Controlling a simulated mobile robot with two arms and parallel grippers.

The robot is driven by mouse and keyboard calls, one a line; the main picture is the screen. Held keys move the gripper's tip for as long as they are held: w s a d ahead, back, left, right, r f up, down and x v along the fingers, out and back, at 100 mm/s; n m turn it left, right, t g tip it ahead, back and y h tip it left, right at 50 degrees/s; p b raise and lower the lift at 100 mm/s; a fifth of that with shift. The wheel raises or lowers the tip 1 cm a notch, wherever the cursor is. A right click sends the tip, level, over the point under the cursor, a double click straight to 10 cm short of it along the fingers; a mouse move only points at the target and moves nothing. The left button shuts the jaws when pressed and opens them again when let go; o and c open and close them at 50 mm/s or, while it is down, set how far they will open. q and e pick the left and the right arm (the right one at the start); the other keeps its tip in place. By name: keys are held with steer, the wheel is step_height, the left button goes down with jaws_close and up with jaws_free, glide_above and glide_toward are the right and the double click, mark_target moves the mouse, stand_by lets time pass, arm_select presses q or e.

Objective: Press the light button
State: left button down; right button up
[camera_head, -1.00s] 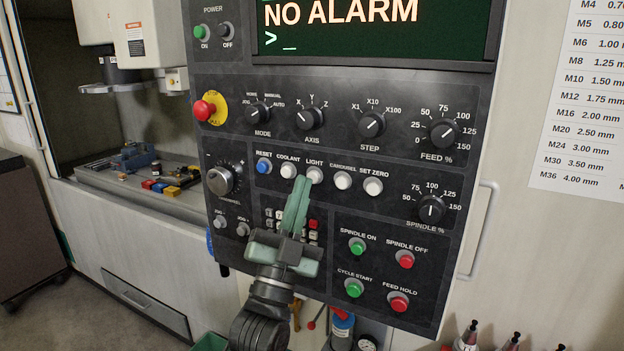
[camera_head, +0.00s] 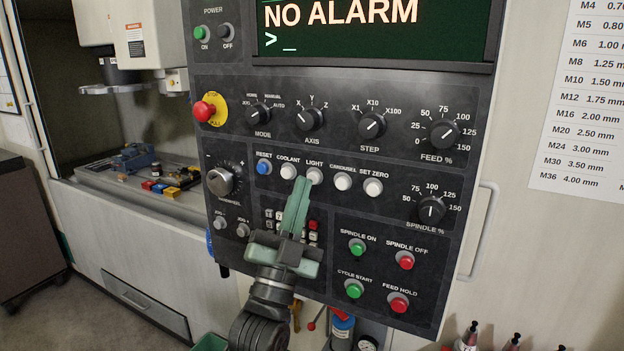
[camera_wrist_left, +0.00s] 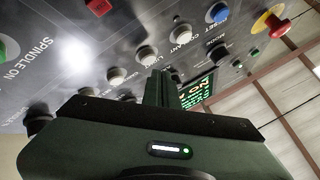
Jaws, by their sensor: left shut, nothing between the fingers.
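The light button (camera_head: 315,176) is a white round button under the LIGHT label, in the row of buttons on the dark control panel (camera_head: 390,205). It also shows in the left wrist view (camera_wrist_left: 147,54). My left gripper (camera_head: 301,181) is shut and empty, its green fingers pointing up at the panel. In the head view the fingertips are just left of and slightly below the light button, between it and the coolant button (camera_head: 288,171). In the wrist view the fingertips (camera_wrist_left: 158,73) are close beside the light button. I cannot tell whether they touch the panel. My right gripper is not in view.
The blue reset button (camera_head: 264,166), white carousel button (camera_head: 342,181) and set zero button (camera_head: 373,187) share the row. Knobs sit above, and a small keypad (camera_head: 313,225) is partly behind my gripper. A red emergency stop (camera_head: 204,111) is at the upper left.

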arm_select(q)
steer(key=shift+w, duration=0.2)
stand_by(0.7)
steer(key=shift+w+d, duration=0.2)
steer(key=shift+w+d, duration=0.1)
steer(key=shift+w, duration=0.25)
stand_by(0.7)
steer(key=shift+s, duration=0.15)
steer(key=shift+s+a, duration=0.3)
steer(key=shift+s, duration=0.3)
steer(key=s, duration=0.1)
steer(key=s+a+p, duration=0.1)
steer(key=s, duration=0.1)
steer(key=s+a, duration=0.1)
steer(key=shift+s+p, duration=0.3)
